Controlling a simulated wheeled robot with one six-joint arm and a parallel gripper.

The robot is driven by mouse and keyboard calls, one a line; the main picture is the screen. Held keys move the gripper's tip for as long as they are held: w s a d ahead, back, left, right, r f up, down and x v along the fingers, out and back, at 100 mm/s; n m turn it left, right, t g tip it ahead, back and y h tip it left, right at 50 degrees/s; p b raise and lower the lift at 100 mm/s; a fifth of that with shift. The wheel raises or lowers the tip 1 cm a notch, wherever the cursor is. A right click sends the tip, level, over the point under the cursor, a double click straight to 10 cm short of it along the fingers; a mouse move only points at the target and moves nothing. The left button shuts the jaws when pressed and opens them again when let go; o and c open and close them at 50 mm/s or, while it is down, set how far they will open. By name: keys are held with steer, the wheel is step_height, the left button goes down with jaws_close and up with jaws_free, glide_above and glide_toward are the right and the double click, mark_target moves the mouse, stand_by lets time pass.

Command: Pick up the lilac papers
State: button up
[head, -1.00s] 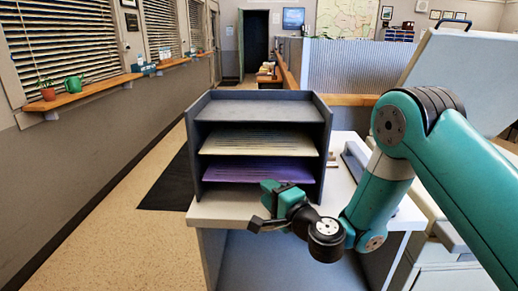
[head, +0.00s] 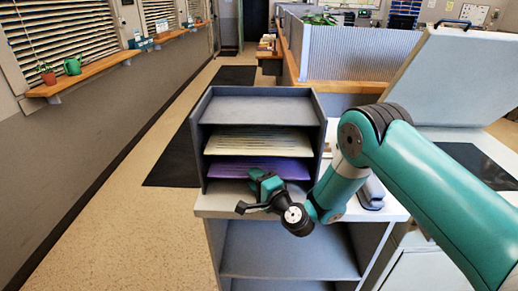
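The lilac papers (head: 232,170) lie flat in the lower part of a dark grey letter tray unit (head: 200,150), below a stack of cream papers (head: 258,142). The unit stands on a pale cabinet top. My gripper (head: 243,196) is in front of the unit's lower opening, close to the lilac papers, and hides part of their front right. Its fingers point to the left in the picture. I cannot see anything held, and the gap between the fingers is too small to judge.
The pale cabinet (head: 212,207) has open shelves below its top. A dark stapler-like object (head: 372,192) lies right of my arm. A copier with a raised lid (head: 450,75) stands at the right.

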steer(key=shift+w+a, duration=0.2)
steer(key=shift+w, duration=0.15)
steer(key=shift+c, duration=0.5)
jaws_close()
steer(key=shift+r, duration=0.1)
